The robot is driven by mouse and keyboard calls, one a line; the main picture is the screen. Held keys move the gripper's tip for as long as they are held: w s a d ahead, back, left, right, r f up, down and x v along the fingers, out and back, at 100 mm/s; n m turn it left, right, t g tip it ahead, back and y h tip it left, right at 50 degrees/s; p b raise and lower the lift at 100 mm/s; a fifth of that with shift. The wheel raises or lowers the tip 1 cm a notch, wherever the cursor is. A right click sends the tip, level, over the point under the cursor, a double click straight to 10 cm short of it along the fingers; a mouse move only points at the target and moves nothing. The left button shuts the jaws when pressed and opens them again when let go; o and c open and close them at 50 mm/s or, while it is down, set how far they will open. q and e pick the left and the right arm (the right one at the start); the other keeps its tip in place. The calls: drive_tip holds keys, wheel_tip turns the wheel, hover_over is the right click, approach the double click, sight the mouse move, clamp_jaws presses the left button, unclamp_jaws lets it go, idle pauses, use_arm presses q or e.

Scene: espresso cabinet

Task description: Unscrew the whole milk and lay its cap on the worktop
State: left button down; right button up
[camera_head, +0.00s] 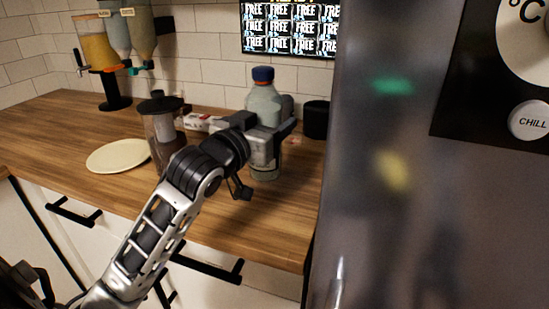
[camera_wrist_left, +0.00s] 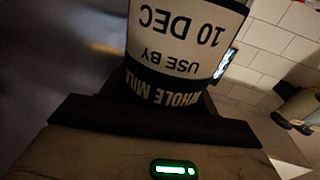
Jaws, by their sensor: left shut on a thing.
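The whole milk bottle (camera_head: 264,100) is upright over the wooden worktop (camera_head: 215,190), near its right end by the steel fridge. Its dark blue cap (camera_head: 263,74) is on the neck. My left gripper (camera_head: 270,140) is shut on the bottle's middle, reaching from the left and hiding part of it. The base shows below the jaws; I cannot tell whether it rests on the worktop. In the left wrist view the bottle's label (camera_wrist_left: 180,40) fills the top, upside down, reading "WHOLE MILK" and "USE BY 10 DEC". My right gripper is not in view.
A clear dark-lidded container (camera_head: 163,128) stands left of the bottle, beside a cream plate (camera_head: 118,156). A black canister (camera_head: 316,119) is behind right. The fridge (camera_head: 400,200) walls off the right. Dispensers (camera_head: 98,50) stand back left. The worktop's front middle is bare.

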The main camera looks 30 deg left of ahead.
use_arm(q)
drive_tip(key=w+a+f, duration=0.3)
drive_tip(key=w+f, duration=0.3)
drive_tip(key=f, duration=0.3)
drive_tip(key=shift+w+f, duration=0.35)
drive_tip(key=shift+f, duration=0.05)
drive_tip(key=shift+a, duration=0.1)
drive_tip(key=shift+f, duration=0.2)
drive_tip(key=shift+c, duration=2)
unclamp_jaws()
drive_tip(key=s+b, duration=0.1)
drive_tip(key=s, duration=1.1)
drive_tip(key=shift+d, duration=0.2)
